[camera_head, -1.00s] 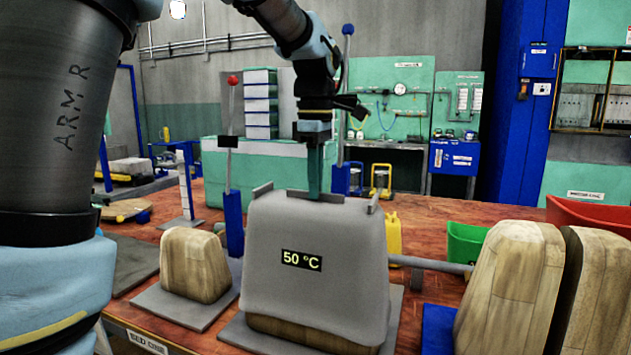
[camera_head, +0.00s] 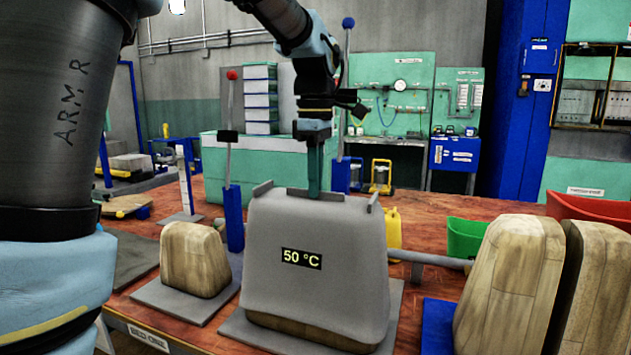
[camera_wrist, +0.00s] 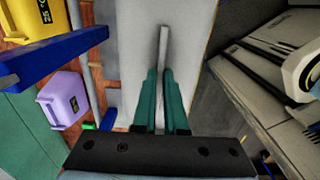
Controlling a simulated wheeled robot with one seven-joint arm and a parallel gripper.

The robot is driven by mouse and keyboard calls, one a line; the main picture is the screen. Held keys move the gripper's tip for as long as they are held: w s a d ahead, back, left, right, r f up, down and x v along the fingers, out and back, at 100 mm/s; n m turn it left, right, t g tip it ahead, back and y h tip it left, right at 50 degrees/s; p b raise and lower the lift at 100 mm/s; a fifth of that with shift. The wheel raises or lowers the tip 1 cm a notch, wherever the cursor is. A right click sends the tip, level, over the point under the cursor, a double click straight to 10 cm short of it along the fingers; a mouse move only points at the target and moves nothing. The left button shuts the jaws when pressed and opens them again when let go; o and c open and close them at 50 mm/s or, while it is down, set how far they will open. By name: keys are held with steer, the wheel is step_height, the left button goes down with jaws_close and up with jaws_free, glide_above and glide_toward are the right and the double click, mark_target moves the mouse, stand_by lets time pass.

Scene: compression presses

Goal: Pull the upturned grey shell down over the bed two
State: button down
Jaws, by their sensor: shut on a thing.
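The grey shell (camera_head: 315,285), marked "50 °C", sits mouth down over a wooden block, bed two (camera_head: 310,332). A band of the wood shows below the shell's lower front edge, and the block stands on a grey plate (camera_head: 397,305). My gripper (camera_head: 315,190) is at the top of the shell, with its green fingers pointing down. In the wrist view, my gripper (camera_wrist: 162,100) is shut on a thin grey upright strip (camera_wrist: 163,50) on the shell's pale top. The shell's inside and far side are hidden.
A smaller wooden block (camera_head: 195,260) stands at left on its own plate. Blue lever posts (camera_head: 234,220) rise behind the shell. Larger wooden blocks (camera_head: 510,285) stand close at right. A yellow container (camera_head: 393,235) and green bin (camera_head: 465,238) sit behind; a purple container (camera_wrist: 65,105) shows in the wrist view.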

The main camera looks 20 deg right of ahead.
steer(key=shift+f, duration=0.15)
steer(key=c, duration=0.9)
jaws_free()
step_height(320, 180, up, 11)
steer(key=shift+f+b, duration=0.1)
steer(key=shift+b, duration=0.2)
